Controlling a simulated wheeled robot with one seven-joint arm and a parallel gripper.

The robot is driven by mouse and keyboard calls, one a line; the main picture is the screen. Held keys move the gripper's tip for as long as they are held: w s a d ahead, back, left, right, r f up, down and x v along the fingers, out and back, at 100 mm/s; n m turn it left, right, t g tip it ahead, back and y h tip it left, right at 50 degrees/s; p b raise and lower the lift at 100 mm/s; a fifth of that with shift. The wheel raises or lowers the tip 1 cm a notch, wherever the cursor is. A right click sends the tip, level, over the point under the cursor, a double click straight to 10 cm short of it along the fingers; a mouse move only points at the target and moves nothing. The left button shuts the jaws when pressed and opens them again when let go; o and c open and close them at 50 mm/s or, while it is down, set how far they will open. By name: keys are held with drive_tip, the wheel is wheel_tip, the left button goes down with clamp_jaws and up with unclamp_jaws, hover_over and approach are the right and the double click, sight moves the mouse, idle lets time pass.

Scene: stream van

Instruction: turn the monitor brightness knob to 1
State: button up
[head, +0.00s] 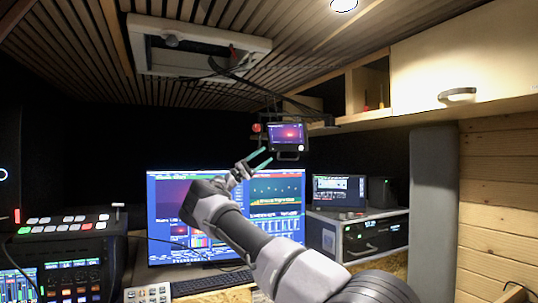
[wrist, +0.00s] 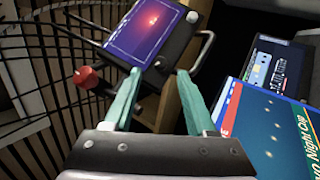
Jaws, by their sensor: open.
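A small monitor (head: 287,134) with a purple screen and a red glow hangs under the overhead arm. In the wrist view the monitor (wrist: 146,30) is tilted at the top, just beyond the fingertips. A small pale round knob (head: 301,148) sits at its lower right corner; it also shows in the wrist view (wrist: 192,17). No scale or number is readable on it. A red knob (wrist: 85,77) sticks out beside the monitor. My gripper (head: 268,154) has teal fingers, open and empty, just below the monitor's lower left. In the wrist view the gripper (wrist: 160,71) has nothing between its tips.
A wire handle (wrist: 205,50) projects from the monitor's edge. A large desktop screen (head: 275,190) stands below, behind my arm. A rack unit with a small display (head: 339,190) is at right. A switcher console (head: 65,235) stands at left. Wooden cupboards (head: 440,75) hang at upper right.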

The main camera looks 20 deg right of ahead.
drive_tip(key=v, duration=0.7)
drive_tip(key=shift+f, duration=0.1)
